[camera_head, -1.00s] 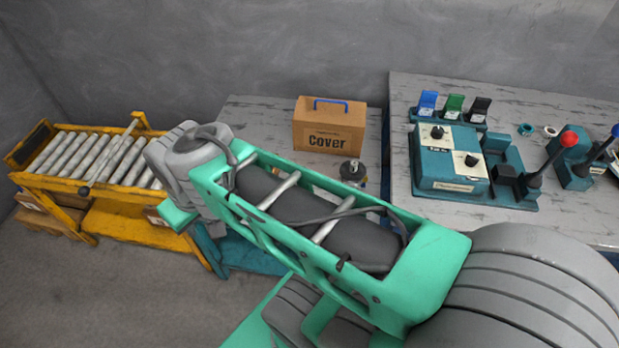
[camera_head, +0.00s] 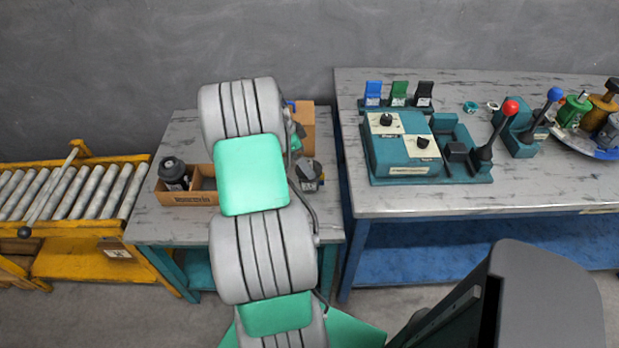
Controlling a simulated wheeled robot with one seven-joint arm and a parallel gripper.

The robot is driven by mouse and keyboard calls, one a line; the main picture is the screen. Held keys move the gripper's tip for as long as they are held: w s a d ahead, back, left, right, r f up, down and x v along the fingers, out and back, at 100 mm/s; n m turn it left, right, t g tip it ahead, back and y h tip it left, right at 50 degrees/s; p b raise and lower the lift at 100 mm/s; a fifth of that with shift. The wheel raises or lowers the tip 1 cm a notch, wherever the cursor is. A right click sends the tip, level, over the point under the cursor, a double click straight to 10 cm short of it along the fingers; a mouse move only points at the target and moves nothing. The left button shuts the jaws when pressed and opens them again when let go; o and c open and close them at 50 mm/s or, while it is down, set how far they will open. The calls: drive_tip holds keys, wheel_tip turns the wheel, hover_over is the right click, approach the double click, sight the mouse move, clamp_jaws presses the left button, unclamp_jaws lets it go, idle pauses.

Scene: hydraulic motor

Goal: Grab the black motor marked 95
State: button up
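A black motor (camera_head: 173,172) stands upright at the left end of an open cardboard box on the left grey table. A second dark motor-like part (camera_head: 308,175) stands on the same table, just right of my arm and partly hidden by it. I cannot read a 95 on either one. My grey and green arm rises across the middle of this table and covers part of the box. My gripper does not show, so its state and its place relative to the motors are hidden.
The box (camera_head: 186,199) has a divider. The Cover box (camera_head: 307,125) is mostly behind my arm. The right table (camera_head: 400,206) holds a teal control unit (camera_head: 402,145), levers and a plate (camera_head: 590,146) of parts. A yellow roller conveyor (camera_head: 68,240) stands left.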

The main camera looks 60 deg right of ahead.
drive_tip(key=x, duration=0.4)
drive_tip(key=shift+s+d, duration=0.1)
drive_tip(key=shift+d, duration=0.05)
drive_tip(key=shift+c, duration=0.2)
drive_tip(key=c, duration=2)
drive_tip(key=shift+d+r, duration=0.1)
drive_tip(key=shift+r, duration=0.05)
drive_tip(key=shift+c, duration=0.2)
